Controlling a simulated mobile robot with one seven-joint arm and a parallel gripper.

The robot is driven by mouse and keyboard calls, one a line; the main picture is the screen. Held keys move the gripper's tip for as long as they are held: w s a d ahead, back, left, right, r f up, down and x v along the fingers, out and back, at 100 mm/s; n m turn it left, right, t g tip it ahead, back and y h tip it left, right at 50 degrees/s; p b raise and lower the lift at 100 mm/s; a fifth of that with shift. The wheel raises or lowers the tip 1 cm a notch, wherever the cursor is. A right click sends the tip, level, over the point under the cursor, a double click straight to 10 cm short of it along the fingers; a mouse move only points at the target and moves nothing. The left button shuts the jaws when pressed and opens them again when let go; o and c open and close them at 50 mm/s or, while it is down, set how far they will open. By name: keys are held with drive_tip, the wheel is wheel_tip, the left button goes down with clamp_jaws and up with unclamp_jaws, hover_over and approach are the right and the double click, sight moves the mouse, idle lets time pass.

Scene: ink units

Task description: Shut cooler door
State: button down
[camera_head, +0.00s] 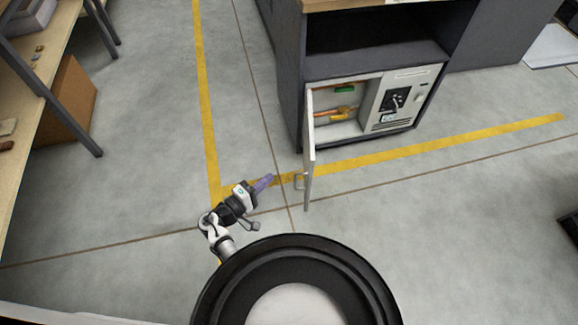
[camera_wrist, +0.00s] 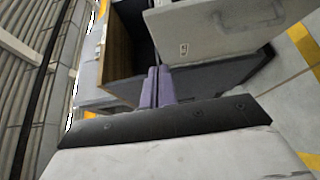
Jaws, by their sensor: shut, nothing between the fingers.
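The cooler (camera_head: 391,102) is a light unit built into the lower part of a dark cabinet. Its door (camera_head: 309,150) stands wide open, swung out toward me and seen nearly edge-on, with a small handle (camera_head: 299,181) on its left face. Inside the opening I see a green item and orange parts. My gripper (camera_head: 268,181) is left of the door, apart from it, with its purple fingers together and empty. In the wrist view the closed fingers (camera_wrist: 157,86) point toward the cabinet, and a pale panel, seemingly the door (camera_wrist: 215,32), is at the upper right.
The dark cabinet (camera_head: 290,75) has an empty open shelf above the cooler. A workbench (camera_head: 45,50) with a cardboard box (camera_head: 68,103) under it stands at the left. Yellow floor lines (camera_head: 205,100) cross the grey floor, which is clear around the door.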

drive_tip(key=s+d+p+x, duration=0.1)
drive_tip(key=d+x, duration=0.1)
drive_tip(key=x, duration=1)
drive_tip(key=shift+s+d, duration=0.2)
